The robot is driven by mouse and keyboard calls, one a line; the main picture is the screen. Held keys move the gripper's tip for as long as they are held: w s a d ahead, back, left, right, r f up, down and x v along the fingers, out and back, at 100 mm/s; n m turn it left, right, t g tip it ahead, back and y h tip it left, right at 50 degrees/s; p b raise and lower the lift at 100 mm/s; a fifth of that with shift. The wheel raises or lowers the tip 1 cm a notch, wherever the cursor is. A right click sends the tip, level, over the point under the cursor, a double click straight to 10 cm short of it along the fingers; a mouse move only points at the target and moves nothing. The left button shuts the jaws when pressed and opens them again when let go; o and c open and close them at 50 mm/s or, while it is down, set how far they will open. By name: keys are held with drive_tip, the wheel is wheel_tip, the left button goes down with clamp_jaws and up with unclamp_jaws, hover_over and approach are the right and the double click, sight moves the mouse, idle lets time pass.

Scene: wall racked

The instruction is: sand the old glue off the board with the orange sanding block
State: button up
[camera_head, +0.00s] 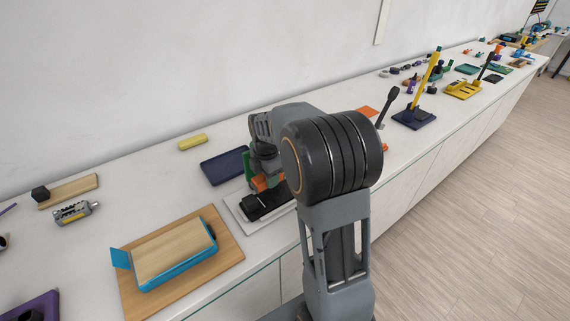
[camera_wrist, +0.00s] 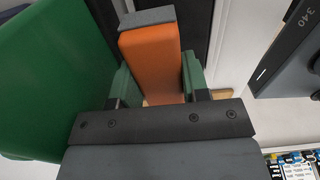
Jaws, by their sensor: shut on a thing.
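My gripper (camera_wrist: 157,78) has its green fingers shut on the orange sanding block (camera_wrist: 154,66), which has a grey pad at its end. In the head view the block (camera_head: 259,184) shows as a small orange patch beside my wrist, above a black item on a pale tray. My arm hides much of that spot. A pale wooden board (camera_head: 174,250) sits in a blue holder (camera_head: 180,276) at the lower left, apart from my gripper. I cannot make out glue on it.
The pale tray (camera_head: 235,222) lies under my wrist. A dark blue mat (camera_head: 222,167) and a yellow bar (camera_head: 192,142) lie behind. A large green piece (camera_wrist: 55,75) and a dark block marked 340 (camera_wrist: 293,55) flank my gripper. A wooden base (camera_head: 135,300) lies under the blue holder.

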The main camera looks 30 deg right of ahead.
drive_tip(key=shift+r+p, duration=1.3)
drive_tip(key=shift+r, duration=0.75)
drive_tip(key=shift+f, duration=0.1)
